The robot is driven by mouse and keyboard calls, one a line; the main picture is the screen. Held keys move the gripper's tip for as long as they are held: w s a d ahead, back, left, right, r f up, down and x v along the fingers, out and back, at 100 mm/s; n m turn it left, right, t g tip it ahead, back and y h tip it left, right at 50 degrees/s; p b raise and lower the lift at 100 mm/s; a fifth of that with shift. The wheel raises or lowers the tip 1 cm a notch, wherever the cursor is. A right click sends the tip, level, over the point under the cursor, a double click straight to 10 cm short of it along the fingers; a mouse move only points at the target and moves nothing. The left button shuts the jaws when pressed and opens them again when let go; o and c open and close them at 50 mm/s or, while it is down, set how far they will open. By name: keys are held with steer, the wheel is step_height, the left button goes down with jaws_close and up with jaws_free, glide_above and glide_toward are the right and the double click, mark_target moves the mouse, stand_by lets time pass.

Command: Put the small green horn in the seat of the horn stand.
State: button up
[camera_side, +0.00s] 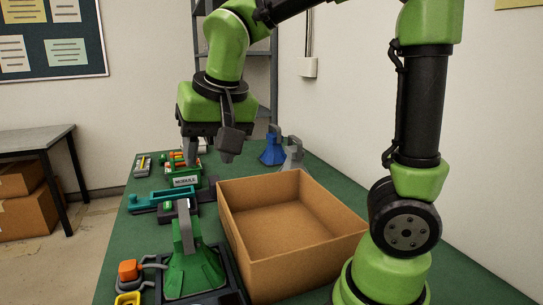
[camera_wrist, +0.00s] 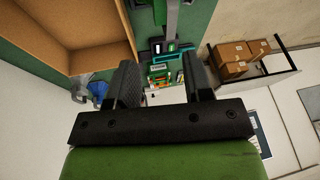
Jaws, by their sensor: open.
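A green horn (camera_side: 194,270) with a grey neck stands upright, wide end down, at the near left of the table in the side view. A dark frame-like base (camera_side: 240,297) lies under or around it; I cannot tell whether this is the horn stand or how the horn sits in it. Part of the horn seems to show at the top of the wrist view (camera_wrist: 172,14). My gripper (camera_side: 211,158) is open and empty, pointing down above the far part of the table, well beyond the horn. Its two fingers also show in the wrist view (camera_wrist: 160,80).
An open cardboard box (camera_side: 285,240) stands right of the horn. Behind are a blue horn (camera_side: 271,150) and a grey horn (camera_side: 293,157). A teal-and-dark fixture (camera_side: 165,197) and a labelled rack (camera_side: 186,181) lie left of the box. An orange-topped device (camera_side: 129,271) is near left.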

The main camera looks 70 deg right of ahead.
steer(key=s+a+r+n+t+y, duration=0.1)
steer(key=s+n+t+y, duration=0.2)
steer(key=s, duration=0.9)
steer(key=shift+a, duration=0.35)
